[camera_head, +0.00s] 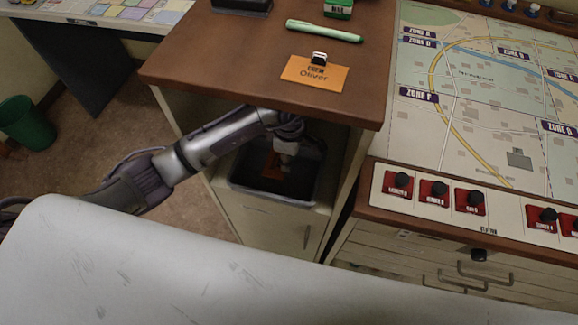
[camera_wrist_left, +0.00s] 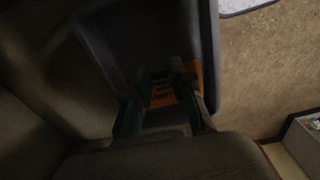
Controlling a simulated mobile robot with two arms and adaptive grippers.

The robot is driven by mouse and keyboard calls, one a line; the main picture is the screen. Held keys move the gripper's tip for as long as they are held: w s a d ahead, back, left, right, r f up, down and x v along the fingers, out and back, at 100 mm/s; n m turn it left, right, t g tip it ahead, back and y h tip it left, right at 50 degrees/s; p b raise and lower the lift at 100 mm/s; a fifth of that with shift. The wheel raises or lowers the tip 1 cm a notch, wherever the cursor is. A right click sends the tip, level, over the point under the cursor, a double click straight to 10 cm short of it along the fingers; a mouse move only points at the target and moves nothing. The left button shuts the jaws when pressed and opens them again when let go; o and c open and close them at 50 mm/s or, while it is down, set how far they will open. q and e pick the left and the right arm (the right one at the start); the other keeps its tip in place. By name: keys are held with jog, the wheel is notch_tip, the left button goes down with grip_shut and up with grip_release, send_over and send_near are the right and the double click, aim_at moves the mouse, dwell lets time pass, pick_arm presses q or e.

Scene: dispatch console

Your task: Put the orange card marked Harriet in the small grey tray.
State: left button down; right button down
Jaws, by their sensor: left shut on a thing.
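The small grey tray (camera_head: 268,197) sits in the open shelf space under the brown top; its dark inner wall also shows in the wrist view (camera_wrist_left: 110,45). My left gripper (camera_head: 281,166) reaches into this space, over the tray. It is shut on an orange card (camera_wrist_left: 188,78), which has dark lettering too dim to read. My right gripper is out of view.
Another orange card, marked Oliver (camera_head: 314,74), lies on the brown top (camera_head: 220,60) with a clip at its edge. A green marker (camera_head: 325,31) lies behind it. A map console (camera_head: 480,120) with red switches stands right.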

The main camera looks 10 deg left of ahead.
aim_at(289, 177)
pick_arm(q)
notch_tip(289, 177, down, 6)
jog(key=shift+f+p, duration=0.15)
jog(key=shift+p, duration=0.55)
jog(key=shift+w+f+p, duration=0.2)
jog(key=shift+p, duration=0.1)
jog(key=shift+f, duration=0.2)
jog(key=c, duration=1)
grip_release()
jog(key=shift+r, duration=0.1)
jog(key=shift+w+r, duration=0.15)
jog(key=shift+r, duration=0.2)
notch_tip(289, 177, up, 7)
jog(key=shift+d+f+b, duration=0.1)
jog(key=shift+f+b, duration=0.05)
jog(key=shift+b, duration=0.55)
